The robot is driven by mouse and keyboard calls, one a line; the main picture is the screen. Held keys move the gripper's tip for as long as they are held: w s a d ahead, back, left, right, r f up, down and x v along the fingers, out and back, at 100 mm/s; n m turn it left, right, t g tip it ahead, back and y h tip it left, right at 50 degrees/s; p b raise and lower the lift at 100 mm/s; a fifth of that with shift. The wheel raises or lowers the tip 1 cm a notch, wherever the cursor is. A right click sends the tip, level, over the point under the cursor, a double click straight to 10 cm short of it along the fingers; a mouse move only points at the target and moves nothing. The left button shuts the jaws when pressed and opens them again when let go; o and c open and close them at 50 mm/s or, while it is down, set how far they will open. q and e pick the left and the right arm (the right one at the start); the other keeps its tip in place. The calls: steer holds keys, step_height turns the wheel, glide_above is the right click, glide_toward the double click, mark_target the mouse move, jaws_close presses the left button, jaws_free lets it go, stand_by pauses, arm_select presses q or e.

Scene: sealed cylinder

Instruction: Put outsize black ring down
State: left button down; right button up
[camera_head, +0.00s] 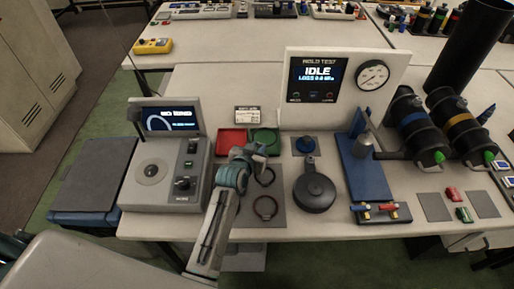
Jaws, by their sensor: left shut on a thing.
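My left gripper (259,163) is over the upper part of a grey mat (245,219), shut on a thin black ring (272,180) that shows just below the fingertips. The gripper hides part of the ring's upper edge, and I cannot tell whether the ring touches the mat. A second dark ring (265,218) lies apart on the lower part of the mat. My right gripper is not in view.
Red (228,142) and green (265,137) trays lie behind the gripper. A round black lidded part (315,190) stands right of the mat, with a blue stand (356,175) beyond. A grey console (165,170) stands left. Black cylinders (412,125) are at right.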

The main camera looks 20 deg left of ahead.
arm_select(q)
steer(key=shift+s+f, duration=0.15)
steer(key=shift+f, duration=0.3)
steer(key=c, duration=1.3)
jaws_free()
steer(key=shift+f, duration=0.15)
steer(key=shift+s+f, duration=0.1)
steer(key=shift+r, duration=0.45)
steer(key=shift+s, duration=0.2)
steer(key=v, duration=0.3)
steer(key=b+v, duration=0.1)
steer(key=v, duration=0.2)
steer(key=r+v, duration=0.1)
steer(key=v, duration=0.3)
steer(key=shift+w, duration=0.2)
steer(key=shift+s+a+r, duration=0.15)
steer(key=shift+s+r, duration=0.15)
steer(key=shift+s, duration=0.25)
